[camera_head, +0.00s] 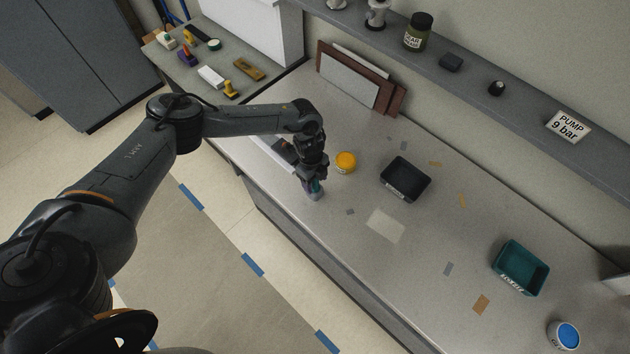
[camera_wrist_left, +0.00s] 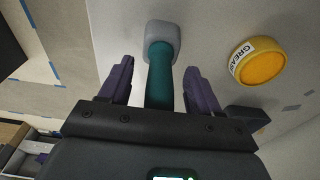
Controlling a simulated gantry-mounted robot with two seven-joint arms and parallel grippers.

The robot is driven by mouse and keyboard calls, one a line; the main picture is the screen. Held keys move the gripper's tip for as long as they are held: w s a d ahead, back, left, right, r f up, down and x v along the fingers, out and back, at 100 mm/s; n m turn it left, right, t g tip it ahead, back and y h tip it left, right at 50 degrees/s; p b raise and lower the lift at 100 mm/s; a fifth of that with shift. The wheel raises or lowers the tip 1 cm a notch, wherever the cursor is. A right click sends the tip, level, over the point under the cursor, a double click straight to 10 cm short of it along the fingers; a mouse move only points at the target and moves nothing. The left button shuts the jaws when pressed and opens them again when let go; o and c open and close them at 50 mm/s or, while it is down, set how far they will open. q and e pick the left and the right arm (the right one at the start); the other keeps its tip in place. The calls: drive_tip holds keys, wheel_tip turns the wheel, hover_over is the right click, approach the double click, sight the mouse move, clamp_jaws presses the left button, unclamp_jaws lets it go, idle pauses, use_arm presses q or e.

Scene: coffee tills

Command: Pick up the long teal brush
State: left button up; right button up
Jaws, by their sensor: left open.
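The long teal brush (camera_wrist_left: 160,75) shows in the left wrist view, with a teal handle and a pale grey block at its far end. Its near end is hidden behind the gripper body. My left gripper (camera_wrist_left: 158,72) is open, with its two purple fingers on either side of the handle and gaps between. In the head view my left gripper (camera_head: 313,183) is low over the counter near its front edge, and only a small bit of the teal brush (camera_head: 316,186) shows there. My right gripper is not in view.
A yellow grease tin (camera_head: 345,162) stands close right of the gripper; it also shows in the left wrist view (camera_wrist_left: 261,64). A black tray (camera_head: 405,179) and a teal bin (camera_head: 520,267) are farther right. The counter's front edge is near.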

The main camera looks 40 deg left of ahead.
use_arm(q)
drive_tip(key=shift+d+f, duration=0.1)
drive_tip(key=shift+f, duration=0.6)
drive_tip(key=shift+c, duration=0.2)
drive_tip(key=c, duration=1.1)
drive_tip(key=shift+r, duration=0.15)
drive_tip(key=shift+r, duration=0.6)
drive_tip(key=r, duration=0.1)
drive_tip(key=r+b, duration=0.1)
drive_tip(key=r, duration=0.1)
drive_tip(key=shift+s+d, duration=0.1)
drive_tip(key=shift+d, duration=0.25)
drive_tip(key=s+d+r+b, duration=0.1)
drive_tip(key=s+d+r, duration=0.1)
drive_tip(key=d, duration=0.3)
drive_tip(key=s+d+r+b, duration=0.1)
drive_tip(key=s+d+r, duration=0.1)
drive_tip(key=d+r, duration=0.2)
drive_tip(key=shift+s+d+r, duration=0.25)
drive_tip(key=shift+d+r, duration=0.05)
drive_tip(key=shift+d, duration=0.2)
